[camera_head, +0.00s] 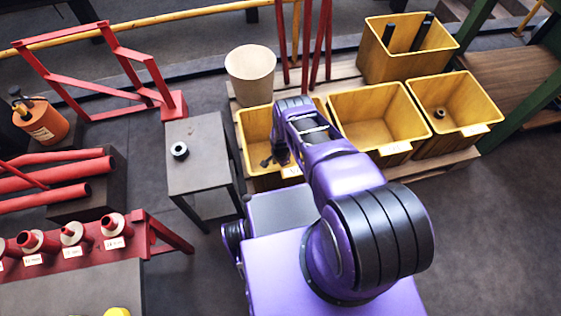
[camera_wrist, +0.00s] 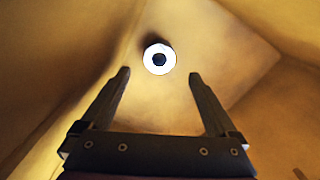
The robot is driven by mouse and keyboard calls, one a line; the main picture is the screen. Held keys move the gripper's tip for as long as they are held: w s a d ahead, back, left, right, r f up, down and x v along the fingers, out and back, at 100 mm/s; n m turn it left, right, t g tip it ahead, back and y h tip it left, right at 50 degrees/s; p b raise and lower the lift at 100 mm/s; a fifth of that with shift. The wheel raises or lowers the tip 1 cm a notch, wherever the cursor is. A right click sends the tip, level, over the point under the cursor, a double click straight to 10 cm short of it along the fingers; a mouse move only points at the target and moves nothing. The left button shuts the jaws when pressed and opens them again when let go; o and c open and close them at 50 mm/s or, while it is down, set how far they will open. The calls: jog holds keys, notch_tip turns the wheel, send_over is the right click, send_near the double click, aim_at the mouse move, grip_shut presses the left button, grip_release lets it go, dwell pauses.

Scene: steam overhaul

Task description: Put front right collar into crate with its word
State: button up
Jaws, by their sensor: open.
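My gripper (camera_head: 268,161) reaches into the left yellow crate (camera_head: 256,122), partly hidden by my arm. In the wrist view my gripper (camera_wrist: 160,74) is open, with nothing between its fingers. A pale round collar (camera_wrist: 159,59) with a dark centre shows just beyond the fingertips, inside the yellow walls. A dark shadow lies beside it; I cannot tell whether it touches the crate floor. The middle crate (camera_head: 372,108) looks empty. The right crate (camera_head: 478,92) holds a small collar (camera_head: 440,113). White labels are on the crate fronts, their words too small to read.
Several labelled collars on red pegs, one here (camera_head: 115,225), stand at lower left. The back crate (camera_head: 375,62) holds dark bars. A tan bin (camera_head: 250,75) and red posts (camera_head: 306,45) stand behind the left crate.

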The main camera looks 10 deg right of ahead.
notch_tip(320, 180, up, 11)
jog(key=p, duration=0.3)
dwell(0.5)
